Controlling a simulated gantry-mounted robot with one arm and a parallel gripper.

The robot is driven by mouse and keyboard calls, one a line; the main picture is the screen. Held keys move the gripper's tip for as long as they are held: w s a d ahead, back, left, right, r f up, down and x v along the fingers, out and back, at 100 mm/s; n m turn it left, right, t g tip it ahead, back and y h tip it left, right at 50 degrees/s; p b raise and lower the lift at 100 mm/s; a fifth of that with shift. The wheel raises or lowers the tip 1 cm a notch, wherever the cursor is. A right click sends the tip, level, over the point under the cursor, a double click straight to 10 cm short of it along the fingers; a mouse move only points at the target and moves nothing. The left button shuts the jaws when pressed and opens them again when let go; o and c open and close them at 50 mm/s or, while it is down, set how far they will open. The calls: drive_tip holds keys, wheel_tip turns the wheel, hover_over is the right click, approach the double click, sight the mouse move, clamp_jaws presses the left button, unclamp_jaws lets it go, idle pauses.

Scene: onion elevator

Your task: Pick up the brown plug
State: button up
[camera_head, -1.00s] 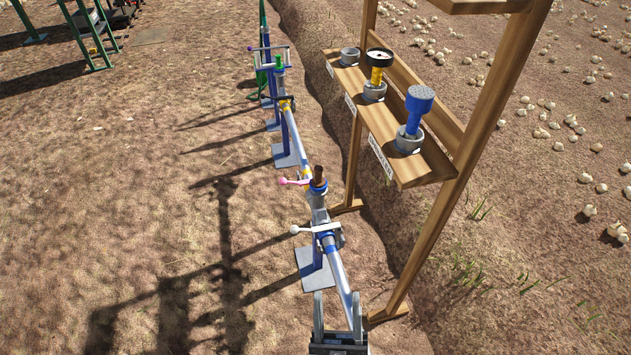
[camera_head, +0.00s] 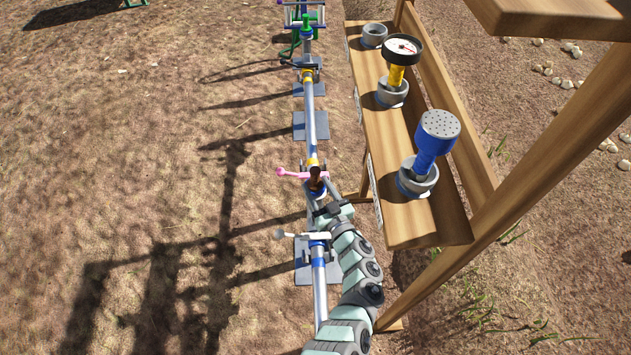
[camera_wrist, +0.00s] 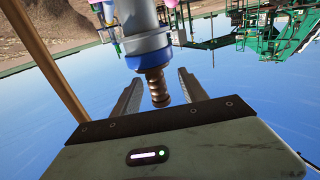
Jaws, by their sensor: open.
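The brown plug (camera_head: 316,178) stands upright in the top of a pipe fitting on the pipe line, in the head view. The wrist view appears upside down and shows the plug (camera_wrist: 156,88) sticking out of a grey fitting with a blue band (camera_wrist: 149,56). My gripper (camera_head: 321,191) is at the plug, and in the wrist view my gripper (camera_wrist: 159,78) is open, with one finger on each side of the plug. No clear contact shows. Part of the fitting is hidden behind my gripper in the head view.
A pink-handled valve (camera_head: 297,174) and a white-handled valve (camera_head: 300,235) sit close by. Bare ground lies left.

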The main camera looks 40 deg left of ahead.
sight(311, 171)
drive_tip(key=b+x, duration=0.1)
drive_tip(key=x, duration=0.2)
drive_tip(key=b+x, duration=0.2)
drive_tip(key=x, duration=0.1)
drive_tip(key=shift+w+d+r, duration=0.1)
drive_tip(key=shift+w+r, duration=0.05)
drive_tip(key=shift+w, duration=0.25)
drive_tip(key=shift+c, duration=0.4)
clamp_jaws()
